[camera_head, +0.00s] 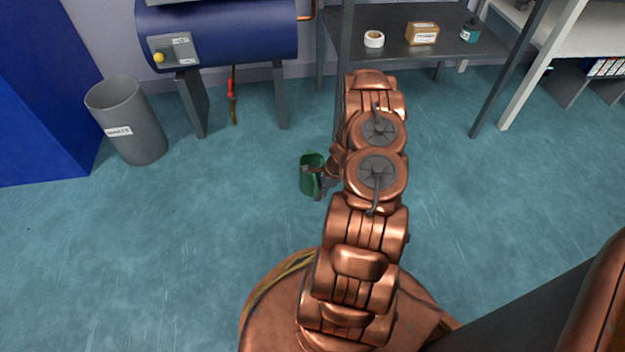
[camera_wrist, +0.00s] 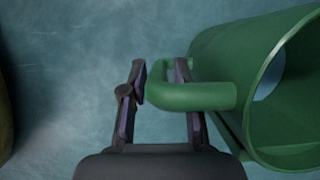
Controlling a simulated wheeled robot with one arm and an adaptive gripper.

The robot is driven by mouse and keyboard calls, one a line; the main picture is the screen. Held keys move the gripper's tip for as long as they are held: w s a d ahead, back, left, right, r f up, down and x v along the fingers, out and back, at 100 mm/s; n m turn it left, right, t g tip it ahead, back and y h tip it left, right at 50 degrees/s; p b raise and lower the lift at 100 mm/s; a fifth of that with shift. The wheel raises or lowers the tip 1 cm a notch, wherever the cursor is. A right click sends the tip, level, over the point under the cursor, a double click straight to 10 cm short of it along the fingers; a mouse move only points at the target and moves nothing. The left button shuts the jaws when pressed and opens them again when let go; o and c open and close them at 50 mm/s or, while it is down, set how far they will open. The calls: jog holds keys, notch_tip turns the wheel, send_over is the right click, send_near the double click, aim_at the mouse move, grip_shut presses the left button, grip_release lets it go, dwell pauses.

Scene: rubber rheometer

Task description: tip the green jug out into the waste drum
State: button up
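The green jug (camera_head: 312,174) is in the head view near the middle, beside my arm and above the floor. In the wrist view the jug (camera_wrist: 225,50) fills the right side, with its round mouth facing right. In the head view my gripper (camera_head: 322,181) is small and partly hidden by the jug and arm. The grey waste drum (camera_head: 142,135), open-topped with a white label, stands on the floor at the left, well apart from the jug. Its inside is not clear.
A blue machine (camera_head: 225,35) on dark legs stands behind, right of the drum. A blue cabinet (camera_head: 40,95) is left of the drum. A dark table (camera_head: 460,45) at the back holds a tape roll, a box and a small container. The floor (camera_head: 220,190) between jug and drum is clear.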

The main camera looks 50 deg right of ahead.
grip_shut()
dwell(0.6)
